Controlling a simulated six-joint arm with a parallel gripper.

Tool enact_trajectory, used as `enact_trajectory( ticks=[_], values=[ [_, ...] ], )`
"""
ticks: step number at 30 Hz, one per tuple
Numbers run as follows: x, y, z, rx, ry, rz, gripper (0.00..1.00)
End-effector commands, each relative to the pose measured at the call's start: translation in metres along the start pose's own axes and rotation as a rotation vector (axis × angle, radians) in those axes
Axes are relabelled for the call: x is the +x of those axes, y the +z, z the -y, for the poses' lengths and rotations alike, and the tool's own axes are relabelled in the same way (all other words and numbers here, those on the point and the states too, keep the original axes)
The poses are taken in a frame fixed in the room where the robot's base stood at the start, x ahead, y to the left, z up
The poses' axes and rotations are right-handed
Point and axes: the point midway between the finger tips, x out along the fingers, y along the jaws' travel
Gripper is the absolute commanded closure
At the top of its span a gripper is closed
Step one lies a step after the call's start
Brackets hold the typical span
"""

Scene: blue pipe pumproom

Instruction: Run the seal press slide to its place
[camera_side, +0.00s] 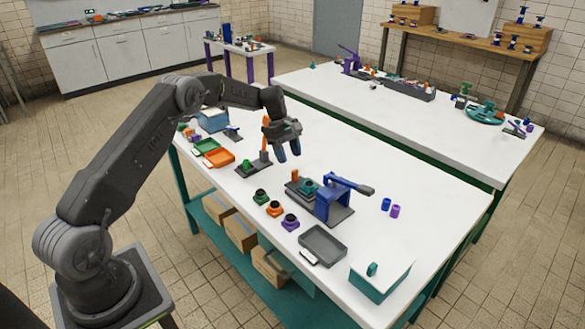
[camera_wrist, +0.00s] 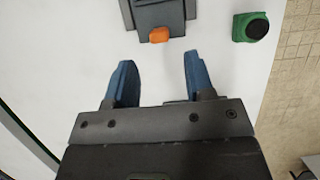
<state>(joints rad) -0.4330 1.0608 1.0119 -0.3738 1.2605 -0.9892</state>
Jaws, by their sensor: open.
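In the wrist view, the orange knob (camera_wrist: 159,34) sits at the end of a grey block, just beyond the fingertips. My gripper (camera_side: 288,154) is open and empty, with its blue fingers pointing down above the table near the knob. It also shows in the wrist view (camera_wrist: 158,62), apart from the knob.
Green (camera_side: 261,196), orange (camera_side: 275,209) and purple (camera_side: 290,221) round parts stand in front of the press. A small stand (camera_side: 254,168) is left of my gripper. A grey tray (camera_side: 323,245) and teal box (camera_side: 381,275) lie nearer. Small blue and purple cylinders (camera_side: 391,207) stand right.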

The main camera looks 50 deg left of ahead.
Motion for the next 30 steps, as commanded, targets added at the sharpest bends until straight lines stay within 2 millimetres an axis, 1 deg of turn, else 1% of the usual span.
enact_trajectory(
  ticks=[1, 3, 6, 10, 15, 25, 28, 30],
  values=[
    [-0.013, 0.0, -0.001, 0.001, 0.004, -0.002, 0.51],
    [-0.028, -0.001, -0.001, 0.001, 0.004, -0.003, 0.51],
    [-0.046, -0.001, 0.0, 0.0, 0.002, -0.002, 0.51],
    [-0.064, -0.001, 0.0, 0.0, 0.002, -0.002, 0.51],
    [-0.074, -0.001, 0.0, 0.0, 0.001, -0.001, 0.51],
    [-0.075, 0.0, 0.0, 0.002, 0.001, -0.002, 0.51],
    [-0.082, 0.009, 0.001, 0.03, 0.006, -0.013, 0.51],
    [-0.093, 0.024, 0.004, 0.075, 0.013, -0.033, 0.51]
  ],
)
